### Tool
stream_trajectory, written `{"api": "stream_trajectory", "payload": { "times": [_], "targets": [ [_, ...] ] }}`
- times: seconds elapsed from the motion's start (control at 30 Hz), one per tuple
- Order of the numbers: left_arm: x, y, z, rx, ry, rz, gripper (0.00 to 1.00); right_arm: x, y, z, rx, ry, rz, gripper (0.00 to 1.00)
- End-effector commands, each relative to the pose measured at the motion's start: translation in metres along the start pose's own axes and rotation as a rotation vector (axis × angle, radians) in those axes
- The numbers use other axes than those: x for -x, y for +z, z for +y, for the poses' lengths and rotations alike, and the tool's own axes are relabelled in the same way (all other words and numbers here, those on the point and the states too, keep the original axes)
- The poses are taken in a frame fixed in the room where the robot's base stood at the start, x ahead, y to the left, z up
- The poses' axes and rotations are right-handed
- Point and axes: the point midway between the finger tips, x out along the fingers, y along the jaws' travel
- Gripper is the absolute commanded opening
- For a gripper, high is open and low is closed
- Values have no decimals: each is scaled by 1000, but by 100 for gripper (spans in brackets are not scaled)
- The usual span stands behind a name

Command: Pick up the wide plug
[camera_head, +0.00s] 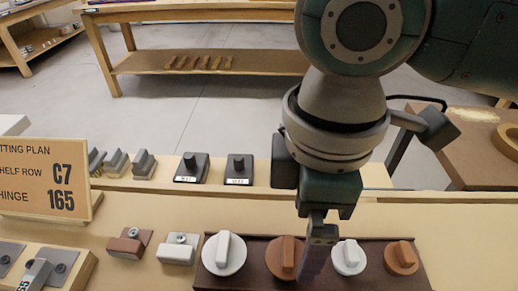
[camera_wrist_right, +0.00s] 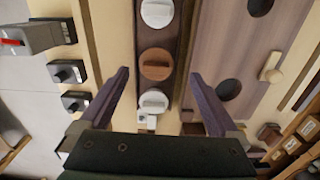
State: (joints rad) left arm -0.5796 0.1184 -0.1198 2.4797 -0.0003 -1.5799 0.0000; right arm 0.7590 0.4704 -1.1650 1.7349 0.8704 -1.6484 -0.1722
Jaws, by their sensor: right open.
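A dark brown rack (camera_head: 262,282) at the front holds white and brown round plugs, each with a raised bar handle. The white plug at the left end (camera_head: 223,254) looks widest. A brown plug (camera_head: 283,257), a smaller white plug (camera_head: 349,258) and another brown plug (camera_head: 401,258) sit to its right. My right gripper (camera_head: 316,268) points down over the rack, between the first brown plug and the smaller white one. In the right wrist view its fingers (camera_wrist_right: 158,73) are apart and empty, with a brown plug (camera_wrist_right: 155,63) showing between them. My left gripper is not in view.
Left of the rack are a white-grey block (camera_head: 177,250), a brown block (camera_head: 128,244) and a sign (camera_head: 48,177). Black-knobbed fixtures (camera_head: 238,169) stand behind. In the right wrist view, a board with dark holes (camera_wrist_right: 229,90) lies right of the rack.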

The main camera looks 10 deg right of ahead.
Motion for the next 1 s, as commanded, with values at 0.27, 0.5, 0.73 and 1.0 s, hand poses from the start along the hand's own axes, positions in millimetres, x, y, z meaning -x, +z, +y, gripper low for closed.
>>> {"api": "stream_trajectory", "payload": {
  "times": [0.27, 0.5, 0.73, 1.0],
  "targets": [
    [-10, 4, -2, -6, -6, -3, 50, -30, -5, 2, 0, 0, 1, 98],
    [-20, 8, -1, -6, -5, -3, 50, -65, -13, 6, 0, 0, 1, 98],
    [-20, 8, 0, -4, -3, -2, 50, -70, -12, 6, 1, 2, 2, 98],
    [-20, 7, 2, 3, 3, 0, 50, -70, -12, 6, 0, 2, 2, 76]
  ]
}}
